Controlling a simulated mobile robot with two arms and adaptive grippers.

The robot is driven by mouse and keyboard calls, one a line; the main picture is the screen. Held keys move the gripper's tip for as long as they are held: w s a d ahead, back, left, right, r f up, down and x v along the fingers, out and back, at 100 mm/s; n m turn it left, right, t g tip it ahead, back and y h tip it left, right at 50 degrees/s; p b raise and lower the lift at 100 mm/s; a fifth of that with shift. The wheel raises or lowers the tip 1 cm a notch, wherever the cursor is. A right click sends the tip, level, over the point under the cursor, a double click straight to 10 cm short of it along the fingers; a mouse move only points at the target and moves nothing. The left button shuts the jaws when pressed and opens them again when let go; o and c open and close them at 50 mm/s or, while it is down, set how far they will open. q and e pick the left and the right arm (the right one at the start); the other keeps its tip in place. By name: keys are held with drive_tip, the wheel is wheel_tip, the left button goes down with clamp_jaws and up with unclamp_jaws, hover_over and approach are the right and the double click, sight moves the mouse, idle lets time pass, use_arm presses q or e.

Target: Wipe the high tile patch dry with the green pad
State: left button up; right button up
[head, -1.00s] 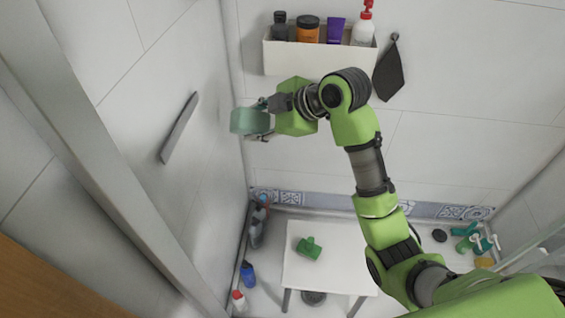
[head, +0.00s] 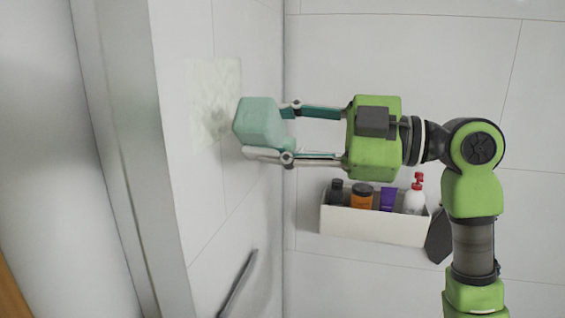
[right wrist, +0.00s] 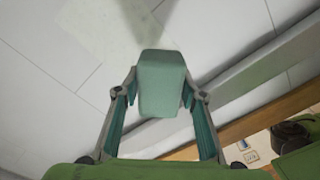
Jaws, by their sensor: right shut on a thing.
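The green pad (head: 260,123) is a pale teal-green block. My right gripper (head: 268,128) is shut on it, and the pad also shows between the fingers in the right wrist view (right wrist: 162,84). A patch (head: 213,98) on the left tiled wall looks paler and blotchy, with a darker smear at its lower right. It also shows at the top of the right wrist view (right wrist: 105,28). The pad is just right of the patch in the head view; whether it touches the wall I cannot tell. My left gripper is not in view.
A white shelf (head: 375,226) with several bottles and tubes hangs on the back wall, below my right gripper. A dark cloth (head: 439,237) hangs beside it. A grey bar (head: 240,284) is on the left wall below the patch. A wall edge (head: 128,160) stands at left.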

sight(196, 123)
drive_tip(key=shift+s+a+r, duration=0.2)
drive_tip(key=shift+r, duration=0.2)
drive_tip(key=shift+w+a+p, duration=0.2)
drive_tip(key=shift+a+p, duration=0.1)
drive_tip(key=shift+a, duration=0.3)
drive_tip(key=p+x, duration=0.1)
drive_tip(key=x, duration=0.3)
drive_tip(key=shift+a, duration=0.2)
drive_tip(key=shift+x, duration=0.85)
